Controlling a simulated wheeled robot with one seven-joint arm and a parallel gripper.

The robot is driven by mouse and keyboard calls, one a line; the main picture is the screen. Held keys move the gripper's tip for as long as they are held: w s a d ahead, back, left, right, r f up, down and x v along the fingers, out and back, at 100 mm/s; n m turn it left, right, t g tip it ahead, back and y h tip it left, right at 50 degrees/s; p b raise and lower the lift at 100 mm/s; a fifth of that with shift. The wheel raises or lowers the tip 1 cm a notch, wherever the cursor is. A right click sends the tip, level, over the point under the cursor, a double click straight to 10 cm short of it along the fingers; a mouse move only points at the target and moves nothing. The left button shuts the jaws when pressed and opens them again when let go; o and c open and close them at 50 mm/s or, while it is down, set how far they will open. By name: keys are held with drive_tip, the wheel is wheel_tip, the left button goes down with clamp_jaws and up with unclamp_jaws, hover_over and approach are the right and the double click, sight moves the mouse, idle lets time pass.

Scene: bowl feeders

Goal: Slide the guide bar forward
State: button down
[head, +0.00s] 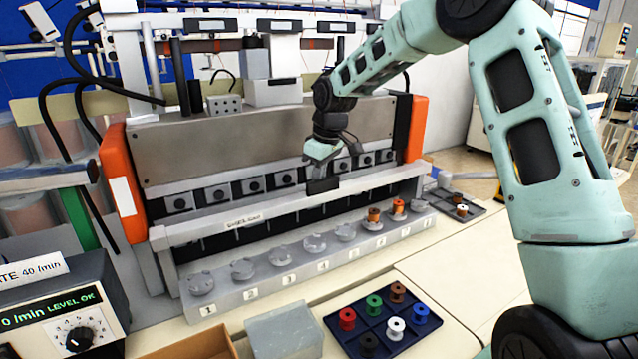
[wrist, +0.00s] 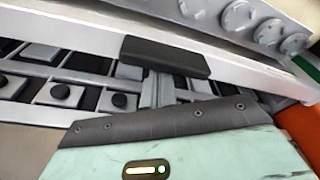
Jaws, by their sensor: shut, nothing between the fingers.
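The guide bar (head: 290,207) is a long, light grey bar with a small label, running across the front of the machine just behind the row of numbered seats. It also crosses the wrist view diagonally (wrist: 60,34). My gripper (head: 323,186) is at the bar's middle to right part, pointing down. Its black fingertips show in the wrist view (wrist: 165,57), closed together with nothing held. They overlap the bar's edge in both views. I cannot tell whether they touch it.
The numbered rail (head: 215,308) has several round seats; two at the right hold orange-brown spools (head: 374,215). A dark tray (head: 347,344) with coloured spools is in front. A grey box (head: 284,333) and the control box (head: 60,305) stand left. Orange end plates (head: 122,185) flank the machine.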

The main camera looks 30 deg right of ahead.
drive_tip(key=s, duration=0.2)
drive_tip(key=s+f, duration=0.1)
drive_tip(key=s, duration=0.2)
drive_tip(key=shift+s+b, duration=0.1)
drive_tip(key=shift+b, duration=0.25)
idle(0.3)
drive_tip(key=shift+w, duration=0.35)
drive_tip(key=shift+p, duration=0.3)
drive_tip(key=w+a+p+v, duration=0.1)
drive_tip(key=p+v, duration=0.6)
drive_tip(key=v, duration=0.2)
drive_tip(key=shift+w+r+p, duration=0.35)
drive_tip(key=shift+w, duration=0.25)
